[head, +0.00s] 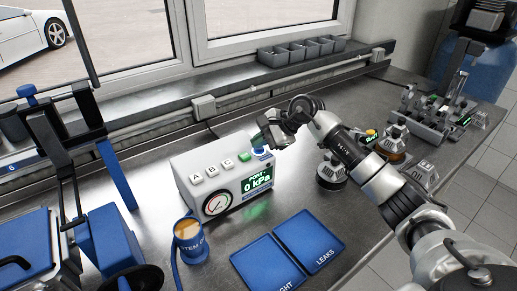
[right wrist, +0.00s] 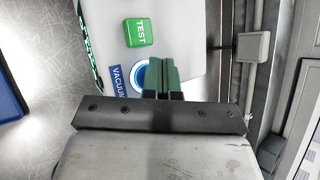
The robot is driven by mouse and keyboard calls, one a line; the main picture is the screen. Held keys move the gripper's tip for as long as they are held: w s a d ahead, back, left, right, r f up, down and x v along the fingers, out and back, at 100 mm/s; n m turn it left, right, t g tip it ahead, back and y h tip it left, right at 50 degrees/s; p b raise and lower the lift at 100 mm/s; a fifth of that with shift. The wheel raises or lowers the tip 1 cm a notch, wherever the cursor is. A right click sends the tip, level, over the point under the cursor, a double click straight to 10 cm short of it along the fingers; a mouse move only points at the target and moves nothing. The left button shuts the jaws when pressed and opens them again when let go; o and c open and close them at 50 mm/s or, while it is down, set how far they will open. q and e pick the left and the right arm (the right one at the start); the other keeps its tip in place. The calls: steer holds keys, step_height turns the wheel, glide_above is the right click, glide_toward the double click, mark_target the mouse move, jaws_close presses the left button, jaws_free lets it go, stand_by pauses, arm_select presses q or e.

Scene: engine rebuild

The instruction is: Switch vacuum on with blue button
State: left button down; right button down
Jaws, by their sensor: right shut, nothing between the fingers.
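The tester box (head: 186,182) stands on the bench in the head view, with A, B and C buttons, a dial and a green display reading 0 kPa. My right gripper (head: 262,145) is shut and empty over the box's far right corner. Its fingertips (right wrist: 163,66) partly cover the button's right side in the wrist view; I cannot tell whether they touch it. My left gripper is not in view.
The green TEST button (right wrist: 138,33) is close to the fingers. A cup (head: 188,232) and blue mats (head: 267,262), (head: 310,238) lie in front of the box. Metal parts (head: 332,172) stand to the right. A rail and window sill run behind.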

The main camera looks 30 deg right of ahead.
mark_target(259, 150)
steer(key=shift+f, duration=0.1)
stand_by(0.4)
steer(key=shift+r, duration=0.45)
steer(key=shift+r+p, duration=1.1)
steer(key=shift+r, duration=1.8)
